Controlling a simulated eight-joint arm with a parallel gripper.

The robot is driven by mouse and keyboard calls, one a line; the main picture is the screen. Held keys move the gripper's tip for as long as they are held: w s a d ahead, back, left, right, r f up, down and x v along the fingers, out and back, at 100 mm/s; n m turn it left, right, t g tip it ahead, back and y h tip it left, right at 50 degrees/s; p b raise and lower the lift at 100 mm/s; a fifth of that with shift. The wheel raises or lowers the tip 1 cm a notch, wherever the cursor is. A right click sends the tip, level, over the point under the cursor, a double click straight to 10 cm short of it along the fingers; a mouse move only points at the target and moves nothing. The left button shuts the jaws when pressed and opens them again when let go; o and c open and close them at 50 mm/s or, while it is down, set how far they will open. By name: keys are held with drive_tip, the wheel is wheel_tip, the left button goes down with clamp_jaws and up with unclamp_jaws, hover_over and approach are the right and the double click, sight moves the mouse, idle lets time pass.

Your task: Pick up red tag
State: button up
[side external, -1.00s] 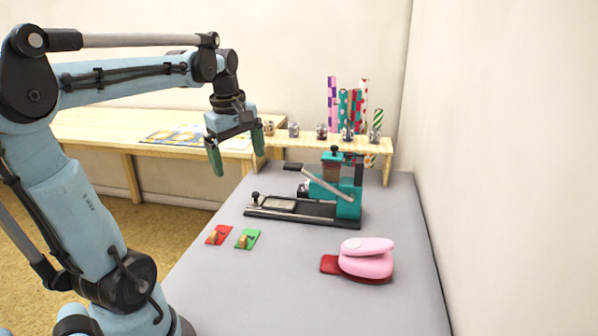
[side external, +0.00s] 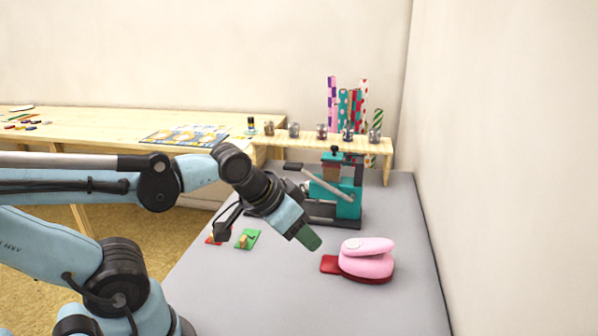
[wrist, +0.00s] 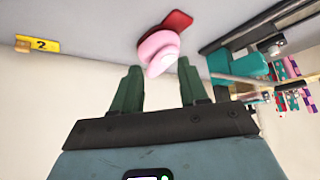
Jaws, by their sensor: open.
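My gripper (side external: 308,238) is open and empty above the table, tilted down to the right, well to the right of both tags. In the wrist view my two green fingers (wrist: 158,88) are spread apart with nothing held between them. I cannot make out the red tag in the wrist view.
A pink punch (side external: 367,258) with a red base stands just right of my gripper; it also shows in the wrist view (wrist: 158,48). A teal press (side external: 348,200) stands behind. A yellow tag marked 2 (wrist: 45,45) shows in the wrist view. A wooden shelf (side external: 340,142) holds small jars.

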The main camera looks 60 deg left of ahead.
drive_tip(key=s+a+f+n+g, duration=0.1)
drive_tip(key=s+a+n+g, duration=0.35)
drive_tip(key=a, duration=0.95)
drive_tip(key=s+a+f+n+g, duration=0.1)
drive_tip(key=s+a+n+g, duration=0.3)
drive_tip(key=a, duration=0.9)
drive_tip(key=shift+n+t, duration=0.25)
drive_tip(key=shift+t, duration=0.4)
drive_tip(key=shift+s+d+f, duration=0.1)
drive_tip(key=shift+f, duration=2.75)
drive_tip(key=shift+d+f, duration=0.1)
drive_tip(key=shift+f, duration=2.75)
clamp_jaws()
